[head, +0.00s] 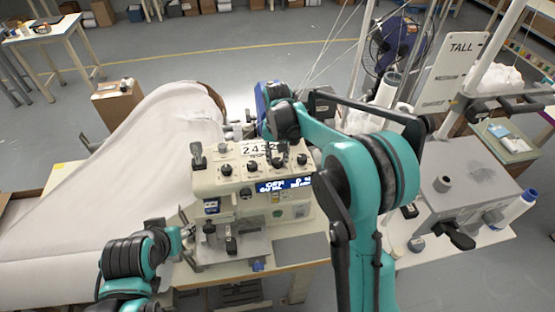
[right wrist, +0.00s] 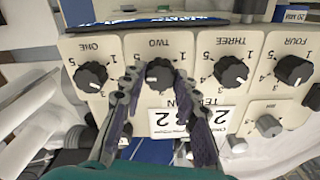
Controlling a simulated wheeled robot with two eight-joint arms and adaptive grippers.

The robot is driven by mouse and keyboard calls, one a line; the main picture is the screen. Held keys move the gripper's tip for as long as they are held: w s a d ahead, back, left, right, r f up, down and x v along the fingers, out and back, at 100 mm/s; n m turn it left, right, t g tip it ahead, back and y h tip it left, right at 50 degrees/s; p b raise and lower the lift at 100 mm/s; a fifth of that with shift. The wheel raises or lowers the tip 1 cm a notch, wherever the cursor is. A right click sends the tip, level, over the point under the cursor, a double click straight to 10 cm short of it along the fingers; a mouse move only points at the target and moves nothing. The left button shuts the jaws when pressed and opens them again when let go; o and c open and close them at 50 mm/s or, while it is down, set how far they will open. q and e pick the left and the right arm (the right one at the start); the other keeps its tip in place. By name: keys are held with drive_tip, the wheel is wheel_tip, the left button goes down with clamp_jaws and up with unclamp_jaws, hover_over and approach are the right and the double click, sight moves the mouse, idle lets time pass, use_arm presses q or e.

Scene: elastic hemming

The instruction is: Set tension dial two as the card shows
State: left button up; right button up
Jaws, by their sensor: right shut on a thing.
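Dial two (right wrist: 159,74) is a black knob under the word TWO, with printed numbers around it, upside down in the right wrist view. A small pale mark shows near its left side; its exact setting is unclear. My right gripper (right wrist: 153,80) is shut on this knob, one finger on each side. In the head view the right gripper (head: 280,150) comes down onto the machine's dial row. The white card (head: 258,148) stands above the dials with large digits, seemingly starting 2, 4, 3; the gripper partly covers it. My left gripper (head: 186,236) is low at the machine's left, fingers unclear.
Dial one (right wrist: 90,77), dial three (right wrist: 230,73) and dial four (right wrist: 293,70) sit close on either side. White fabric (head: 130,160) spreads to the left. A fan (head: 400,45) and thread stand rise behind.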

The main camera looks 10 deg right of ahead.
sight(277, 160)
drive_tip(key=n+b, duration=0.1)
drive_tip(key=n, duration=0.5)
drive_tip(key=shift+n, duration=0.4)
idle(0.3)
drive_tip(key=o, duration=1.2)
drive_tip(key=shift+c, duration=0.2)
wheel_tip(277, 160, up, 12)
